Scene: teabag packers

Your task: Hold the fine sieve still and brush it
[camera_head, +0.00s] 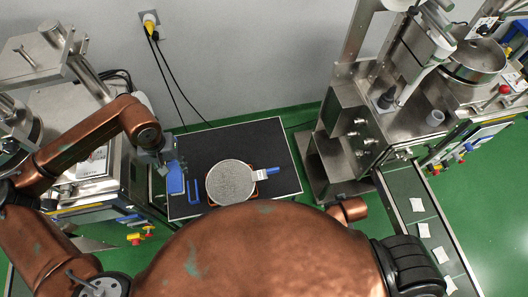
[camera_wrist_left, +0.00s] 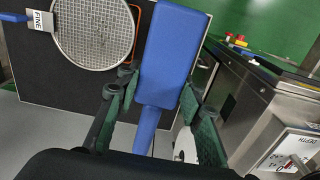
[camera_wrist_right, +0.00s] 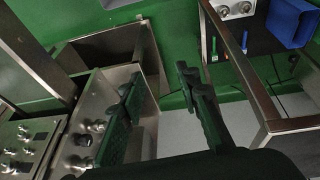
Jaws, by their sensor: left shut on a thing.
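The fine sieve (camera_head: 230,182) is a round mesh pan with a blue handle (camera_head: 268,170). It lies on the black table top, and its label reads FINE in the left wrist view (camera_wrist_left: 40,20). My left gripper (camera_head: 168,160) is shut on the handle of a blue brush (camera_wrist_left: 172,55). In the head view the brush (camera_head: 175,178) shows left of the sieve, apart from it. My right gripper (camera_wrist_right: 160,95) is open with nothing between its fingers, away from the sieve. In the head view its fingers are hidden.
The black-topped table (camera_head: 215,146) has an orange frame (camera_wrist_left: 136,20) around the sieve and a blue U-shaped piece (camera_head: 193,191) beside it. Steel machines stand left (camera_head: 110,175) and right (camera_head: 345,140). A conveyor (camera_head: 405,200) with white teabags runs at the right.

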